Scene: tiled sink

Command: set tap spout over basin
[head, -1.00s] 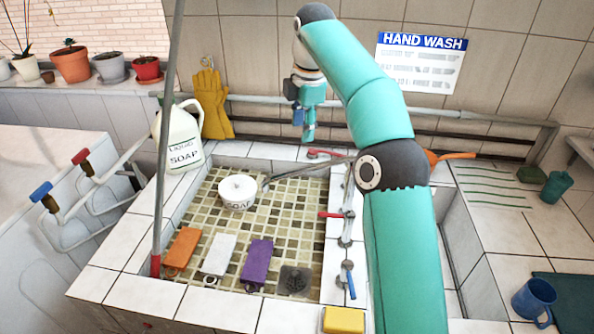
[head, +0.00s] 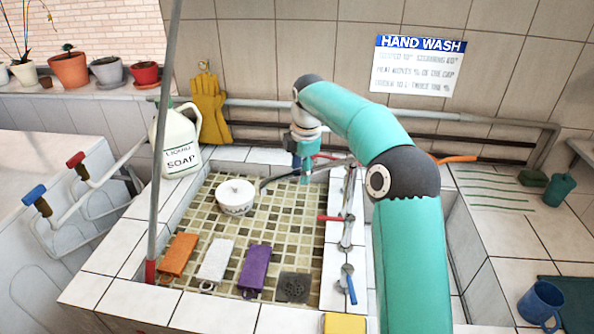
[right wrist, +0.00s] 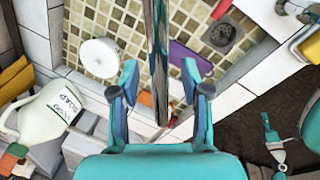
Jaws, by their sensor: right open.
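The grey metal tap spout (head: 335,163) runs left from the pipework on the basin's right wall. Its bent tip reaches over the mosaic floor of the tiled basin (head: 205,229). My right gripper (head: 302,170) is low at the middle of the spout. In the right wrist view the spout (right wrist: 159,45) passes lengthwise between the open teal fingers of my right gripper (right wrist: 160,78), with a gap on each side. I cannot tell whether the fingers are level with it or above it. My left gripper is not in view.
Orange, white and purple blocks (head: 256,267) and a drain (head: 293,287) are at the front of the basin. A soap jug (head: 177,145) and yellow gloves (head: 209,108) stand behind left. Red and blue tap handles line the right wall.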

